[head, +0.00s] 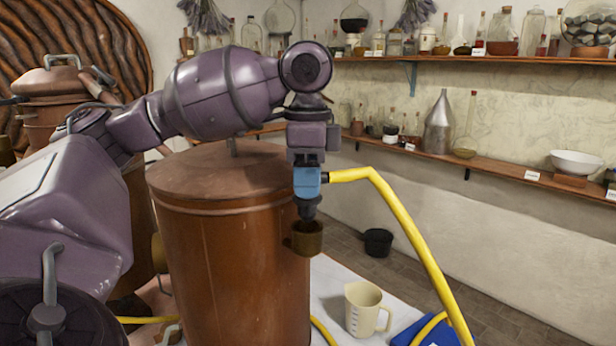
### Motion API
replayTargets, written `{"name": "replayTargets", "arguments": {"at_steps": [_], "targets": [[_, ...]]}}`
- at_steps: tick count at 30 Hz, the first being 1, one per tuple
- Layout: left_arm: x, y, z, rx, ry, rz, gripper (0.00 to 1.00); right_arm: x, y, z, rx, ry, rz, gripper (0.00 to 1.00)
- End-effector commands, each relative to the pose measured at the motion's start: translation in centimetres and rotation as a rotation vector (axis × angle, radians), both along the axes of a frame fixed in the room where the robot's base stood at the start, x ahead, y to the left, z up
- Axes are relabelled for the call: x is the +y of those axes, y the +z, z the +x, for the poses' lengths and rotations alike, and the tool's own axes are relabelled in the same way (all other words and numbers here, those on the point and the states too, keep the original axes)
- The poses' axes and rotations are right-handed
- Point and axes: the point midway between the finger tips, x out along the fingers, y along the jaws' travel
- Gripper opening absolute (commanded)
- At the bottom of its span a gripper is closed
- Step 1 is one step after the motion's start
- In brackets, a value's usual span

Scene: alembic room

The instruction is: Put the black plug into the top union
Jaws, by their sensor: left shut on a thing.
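The black plug (307,208) is in the head view, upright just below my left gripper (307,190), which points straight down and is shut on it. A blue part shows at the gripper's end, with a yellow hose (398,205) running out to the right. The brass-coloured top union (307,240) is directly below the plug, at the right side of the copper vessel (235,262). The plug's lower end appears at the union's rim; I cannot tell whether it is inside. My right gripper is out of view.
A beige measuring jug (362,310) and a blue item (425,330) are on the white table surface (335,280) at lower right. The hose arches over there. A second copper vessel (60,95) stands at left. Shelves of glassware line the far wall. A dark bucket (378,242) is on the floor.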

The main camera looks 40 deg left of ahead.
Motion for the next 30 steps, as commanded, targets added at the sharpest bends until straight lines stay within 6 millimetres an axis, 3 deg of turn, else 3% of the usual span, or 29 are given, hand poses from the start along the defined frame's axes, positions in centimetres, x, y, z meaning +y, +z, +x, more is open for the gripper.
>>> {"name": "replayTargets", "arguments": {"at_steps": [30], "targets": [[0.01, -1.0, 0.0, 0.0, 0.0, 0.0, 0.14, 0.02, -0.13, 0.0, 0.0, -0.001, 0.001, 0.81]]}}
